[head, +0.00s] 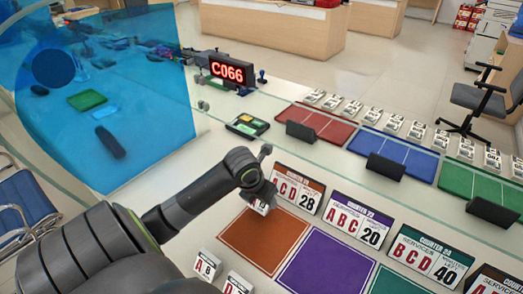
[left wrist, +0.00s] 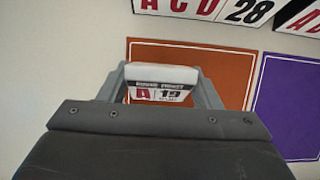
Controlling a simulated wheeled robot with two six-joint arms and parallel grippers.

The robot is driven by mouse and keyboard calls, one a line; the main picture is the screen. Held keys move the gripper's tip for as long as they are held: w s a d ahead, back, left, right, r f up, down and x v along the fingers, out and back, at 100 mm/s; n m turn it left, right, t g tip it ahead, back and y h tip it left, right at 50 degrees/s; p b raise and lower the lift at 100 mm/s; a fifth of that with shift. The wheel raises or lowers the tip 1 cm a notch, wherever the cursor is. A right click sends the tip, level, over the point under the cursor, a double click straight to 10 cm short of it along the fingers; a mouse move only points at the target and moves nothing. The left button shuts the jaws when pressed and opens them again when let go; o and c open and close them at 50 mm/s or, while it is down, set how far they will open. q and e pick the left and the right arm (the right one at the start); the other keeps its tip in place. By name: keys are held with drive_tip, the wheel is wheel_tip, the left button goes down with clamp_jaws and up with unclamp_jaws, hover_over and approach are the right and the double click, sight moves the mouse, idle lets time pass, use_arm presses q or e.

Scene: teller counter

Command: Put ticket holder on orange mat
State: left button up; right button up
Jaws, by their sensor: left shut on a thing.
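My left gripper (head: 262,196) is shut on a small white ticket holder (left wrist: 161,84) marked A 19. In the left wrist view both fingers are at its sides and its printed face shows. In the head view the holder (head: 259,207) is partly hidden by the gripper. The orange mat (head: 263,240) lies on the counter below the orange-topped sign reading A C D 28 (head: 298,190). The holder appears over the far left part of the mat (left wrist: 222,62); I cannot tell whether it touches it. My right gripper is not in view.
Two more white ticket holders (head: 206,265) (head: 236,283) stand at the near left. A purple mat (head: 328,262) and a green mat (head: 393,283) lie to the right, with signs (head: 358,218) (head: 430,257) behind. A glass partition (head: 380,190) runs behind the signs.

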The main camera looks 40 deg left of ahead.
use_arm(q)
wheel_tip(320, 180, down, 2)
drive_tip(key=shift+f, duration=0.5)
drive_tip(key=o, duration=1.1)
drive_tip(key=shift+c, duration=0.2)
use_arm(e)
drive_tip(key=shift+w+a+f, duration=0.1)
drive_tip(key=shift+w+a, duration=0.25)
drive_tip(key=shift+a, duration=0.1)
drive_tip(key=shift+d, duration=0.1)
use_arm(q)
drive_tip(key=shift+r, duration=0.3)
drive_tip(key=p+v, duration=0.1)
drive_tip(key=v, duration=1)
drive_tip(key=shift+s+r, duration=0.25)
drive_tip(key=shift+r, duration=0.1)
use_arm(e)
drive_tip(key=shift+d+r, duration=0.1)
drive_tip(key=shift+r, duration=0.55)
